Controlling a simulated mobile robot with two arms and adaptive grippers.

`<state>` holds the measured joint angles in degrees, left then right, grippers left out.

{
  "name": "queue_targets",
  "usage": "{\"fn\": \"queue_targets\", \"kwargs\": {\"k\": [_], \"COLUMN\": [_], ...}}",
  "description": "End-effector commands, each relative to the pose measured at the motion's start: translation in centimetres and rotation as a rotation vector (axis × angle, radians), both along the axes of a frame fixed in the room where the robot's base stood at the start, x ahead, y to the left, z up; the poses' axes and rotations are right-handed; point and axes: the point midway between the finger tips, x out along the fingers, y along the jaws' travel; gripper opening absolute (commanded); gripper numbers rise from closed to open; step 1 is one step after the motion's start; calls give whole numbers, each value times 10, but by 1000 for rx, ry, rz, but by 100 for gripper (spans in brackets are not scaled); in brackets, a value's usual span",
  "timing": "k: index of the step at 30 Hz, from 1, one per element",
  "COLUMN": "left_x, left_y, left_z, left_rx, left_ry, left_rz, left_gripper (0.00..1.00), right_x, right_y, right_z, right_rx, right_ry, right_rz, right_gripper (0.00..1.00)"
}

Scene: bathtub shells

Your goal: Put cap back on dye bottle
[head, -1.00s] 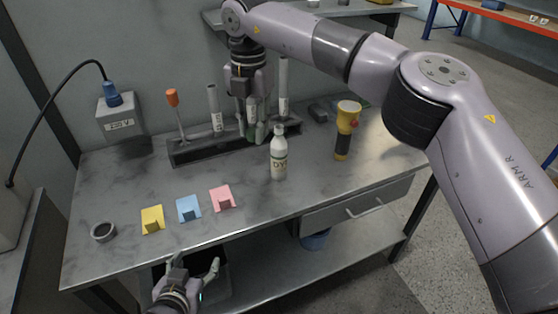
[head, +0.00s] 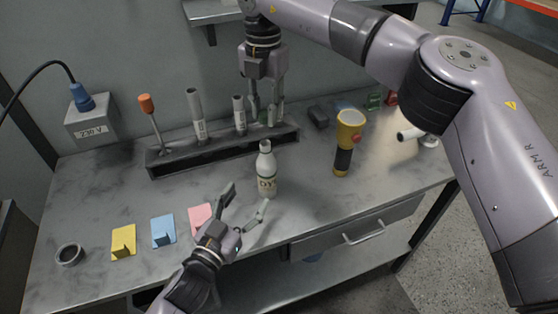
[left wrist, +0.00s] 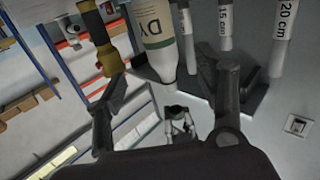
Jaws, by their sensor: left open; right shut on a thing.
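The white dye bottle (head: 266,175), labelled "DY", stands upright on the bench in the head view. It also shows in the left wrist view (left wrist: 154,30), between and beyond the fingers. I cannot tell a separate cap on its narrow top. My left gripper (head: 246,200) is open and empty, just in front of the bottle and apart from it. My right gripper (head: 266,102) points down over the right part of the rack, behind the bottle. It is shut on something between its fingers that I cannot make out.
A dark rack (head: 220,150) holds marked tubes (head: 198,115) and an orange-handled tool (head: 149,108). A yellow flashlight (head: 348,140) stands right of the bottle. Yellow (head: 123,242), blue (head: 163,231) and pink (head: 199,217) holders and a dark ring (head: 69,255) lie left.

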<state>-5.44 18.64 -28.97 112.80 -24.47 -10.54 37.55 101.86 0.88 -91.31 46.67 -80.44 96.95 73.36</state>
Motion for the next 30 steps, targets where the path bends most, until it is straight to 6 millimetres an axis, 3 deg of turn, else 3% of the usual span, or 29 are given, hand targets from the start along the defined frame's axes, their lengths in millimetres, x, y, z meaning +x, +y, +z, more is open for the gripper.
{"fn": "queue_targets", "kwargs": {"k": [16, 30], "left_x": [8, 82], "left_y": [-3, -42], "left_z": [0, 0], "left_rx": [0, 1], "left_ry": [1, 0], "left_rz": [2, 1], "left_gripper": [64, 64], "right_x": [0, 0], "right_y": [1, 1], "right_z": [0, 1], "right_rx": [0, 0], "right_ry": [0, 0], "right_rz": [2, 2], "right_gripper": [15, 15]}}
